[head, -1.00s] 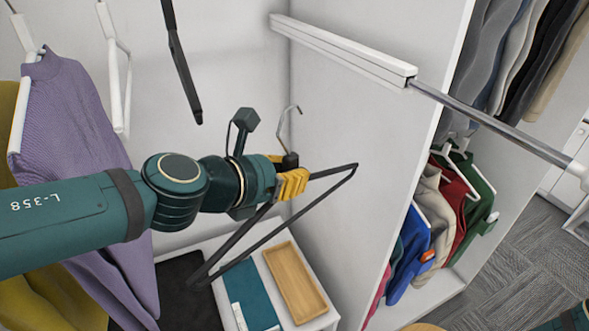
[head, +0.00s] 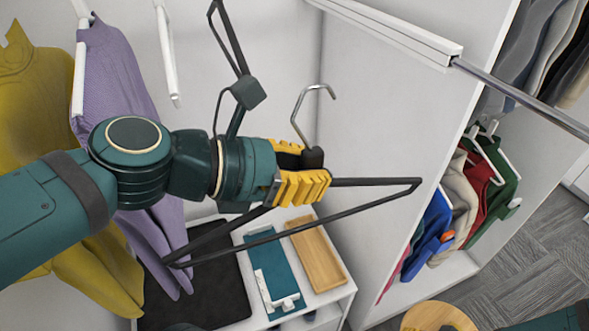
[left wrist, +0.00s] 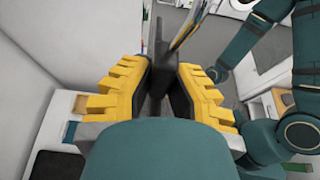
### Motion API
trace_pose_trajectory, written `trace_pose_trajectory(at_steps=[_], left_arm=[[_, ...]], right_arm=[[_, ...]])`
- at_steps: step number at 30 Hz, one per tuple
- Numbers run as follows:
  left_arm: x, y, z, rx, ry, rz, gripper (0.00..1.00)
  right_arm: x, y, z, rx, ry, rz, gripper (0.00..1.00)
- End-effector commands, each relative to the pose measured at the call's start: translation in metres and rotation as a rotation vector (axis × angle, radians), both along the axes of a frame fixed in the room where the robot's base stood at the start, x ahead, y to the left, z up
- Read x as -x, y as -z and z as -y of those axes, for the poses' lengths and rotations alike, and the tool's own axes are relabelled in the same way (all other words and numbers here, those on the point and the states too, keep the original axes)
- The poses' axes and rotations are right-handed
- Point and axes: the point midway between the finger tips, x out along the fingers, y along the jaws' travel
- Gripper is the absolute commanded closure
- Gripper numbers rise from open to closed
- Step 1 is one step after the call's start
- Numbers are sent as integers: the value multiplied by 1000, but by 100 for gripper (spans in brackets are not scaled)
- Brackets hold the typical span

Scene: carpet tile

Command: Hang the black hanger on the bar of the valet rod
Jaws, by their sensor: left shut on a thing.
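My left gripper (head: 295,172) is shut on the black hanger (head: 380,182) at its neck. The hanger's metal hook (head: 298,108) stands up above the fingers, and its triangular frame reaches out to both sides, tilted in the picture. In the left wrist view the yellow fingers (left wrist: 160,88) close around the dark neck (left wrist: 157,65). The valet rod has a white housing (head: 390,30) on the partition and a metal bar (head: 520,98) running to the right. The hook is apart from the bar, to its left and lower in the picture. My right gripper cannot be made out.
A purple sweater (head: 120,80) and a mustard garment (head: 30,90) hang at left. A dark, narrow hanger-like piece (head: 228,38) is above my wrist. A wooden tray (head: 318,262) lies on the low unit. Clothes (head: 432,230) hang beyond the partition, above a round wooden top (head: 437,318).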

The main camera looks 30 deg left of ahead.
Motion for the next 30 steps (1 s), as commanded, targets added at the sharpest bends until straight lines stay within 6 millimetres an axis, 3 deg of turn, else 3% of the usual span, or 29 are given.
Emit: trace_pose_trajectory(at_steps=[17, 24, 30], left_arm=[[-51, 0, 38, 1, 2, -3, 100], [-72, -3, 54, 1, 5, -6, 100], [-90, 2, 65, 0, 1, -1, 100]], right_arm=[[0, -11, 1, -2, -1, -1, 53], [1, -36, 2, -6, -1, 0, 53], [1, -26, 1, -5, -1, 0, 53]])
